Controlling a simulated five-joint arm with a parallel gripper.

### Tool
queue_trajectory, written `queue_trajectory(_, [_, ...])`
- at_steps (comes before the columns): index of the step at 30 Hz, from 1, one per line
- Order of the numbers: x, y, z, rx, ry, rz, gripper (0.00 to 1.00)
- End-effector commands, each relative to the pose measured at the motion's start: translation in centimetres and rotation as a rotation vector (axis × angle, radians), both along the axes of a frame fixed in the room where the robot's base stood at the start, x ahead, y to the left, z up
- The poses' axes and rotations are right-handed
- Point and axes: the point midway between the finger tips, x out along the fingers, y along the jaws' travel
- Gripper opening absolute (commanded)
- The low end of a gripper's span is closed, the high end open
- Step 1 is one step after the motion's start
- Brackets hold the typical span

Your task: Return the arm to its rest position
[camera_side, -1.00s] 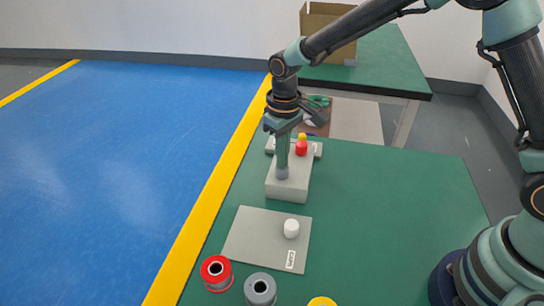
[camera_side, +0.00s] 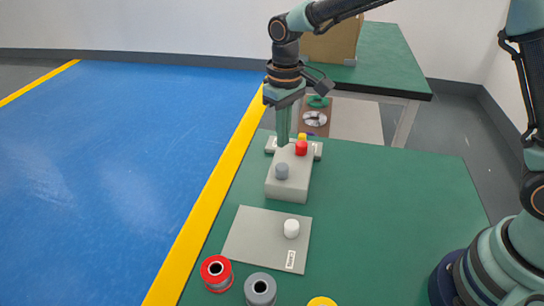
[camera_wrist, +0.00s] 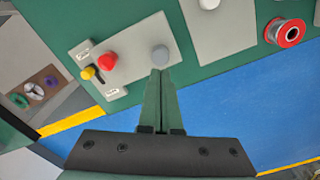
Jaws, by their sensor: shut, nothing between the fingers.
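My gripper (camera_side: 283,142) is shut and empty, pointing down above the far part of the light grey control box (camera_side: 288,190) in the side view. The box carries a grey button (camera_side: 282,171), a red button (camera_side: 301,148) and a yellow knob (camera_side: 302,137). In the wrist view the shut fingertips (camera_wrist: 160,72) appear just below the grey button (camera_wrist: 160,53); the red button (camera_wrist: 107,62) and yellow lever knob (camera_wrist: 88,73) are to the left. The fingertips look apart from the grey button.
A grey plate (camera_side: 250,245) with a white cylinder (camera_side: 291,228) lies nearer on the green table (camera_side: 390,220). A red spool (camera_side: 216,272) and a grey spool (camera_side: 260,289) stand in front. A cardboard box (camera_side: 333,42) is on the back table. The table's right side is clear.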

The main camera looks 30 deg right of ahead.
Motion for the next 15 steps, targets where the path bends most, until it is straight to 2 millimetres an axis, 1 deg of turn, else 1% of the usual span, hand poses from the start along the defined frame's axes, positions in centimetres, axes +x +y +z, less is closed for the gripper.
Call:
queue_trajectory(4, [0.01,0.00,0.76,0.000,-0.001,0.000,0.00])
queue_trajectory(15, [-0.06,-0.14,1.05,0.001,-0.004,-0.002,0.00])
